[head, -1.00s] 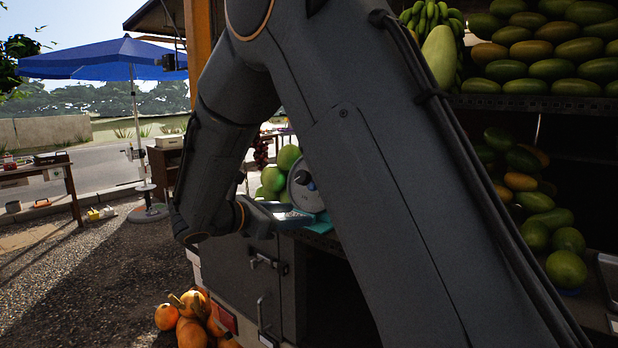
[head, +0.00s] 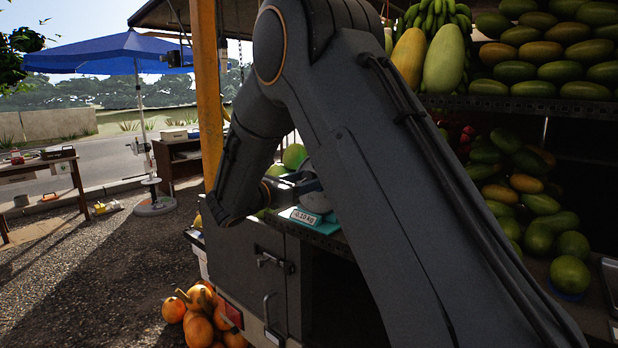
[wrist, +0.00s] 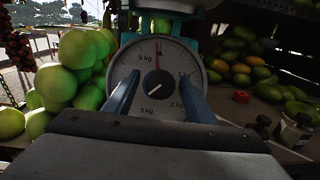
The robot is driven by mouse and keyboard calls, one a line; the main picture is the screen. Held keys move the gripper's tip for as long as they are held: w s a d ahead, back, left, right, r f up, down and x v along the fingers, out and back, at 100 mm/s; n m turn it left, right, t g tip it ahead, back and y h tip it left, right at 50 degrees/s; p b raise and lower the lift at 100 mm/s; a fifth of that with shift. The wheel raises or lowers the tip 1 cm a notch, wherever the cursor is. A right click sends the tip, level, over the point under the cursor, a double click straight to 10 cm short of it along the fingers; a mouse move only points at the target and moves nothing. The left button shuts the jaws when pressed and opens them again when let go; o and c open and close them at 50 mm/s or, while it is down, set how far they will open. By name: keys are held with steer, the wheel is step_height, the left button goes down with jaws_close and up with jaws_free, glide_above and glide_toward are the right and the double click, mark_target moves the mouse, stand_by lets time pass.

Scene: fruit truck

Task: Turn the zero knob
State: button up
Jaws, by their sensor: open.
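The weighing scale has a round white dial (wrist: 172,55) with a red needle pointing almost straight up in the wrist view. The dark zero knob (wrist: 158,84) is at the dial's centre, with a pale slanted mark on it. My gripper (wrist: 159,78) is open, one blue-grey finger on each side of the knob. I cannot tell if the fingertips touch the knob or the dial. In the head view, my gripper (head: 289,184) hides most of the dial. The teal scale base (head: 322,228) shows below it, with a small display reading about -0.10 kg.
Green round fruits (wrist: 72,65) are piled close left of the dial. An orange post (head: 205,90) rises beside my arm. Pumpkins (head: 198,325) lie on the ground below the counter.

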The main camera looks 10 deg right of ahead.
steer(key=c, duration=1)
steer(key=shift+c, duration=0.2)
steer(key=shift+m+b, duration=0.3)
steer(key=shift+b, duration=0.15)
steer(key=m+g+b, duration=0.2)
steer(key=m+b, duration=0.1)
steer(key=shift+w+f+h, duration=0.15)
steer(key=shift+h, duration=0.25)
steer(key=m+g+b, duration=0.1)
steer(key=m+b, duration=0.2)
steer(key=m, duration=0.1)
steer(key=shift+g, duration=0.3)
steer(key=m+g+b, duration=0.2)
steer(key=m, duration=0.2)
steer(key=shift+r+m+g+y+b, duration=0.1)
steer(key=shift+m+g+y+b, duration=0.2)
steer(key=shift+m+b, duration=0.5)
steer(key=shift+r+m+g+y+b, duration=0.1)
steer(key=shift+m+g+y+b, duration=0.2)
steer(key=shift+m, duration=0.9)
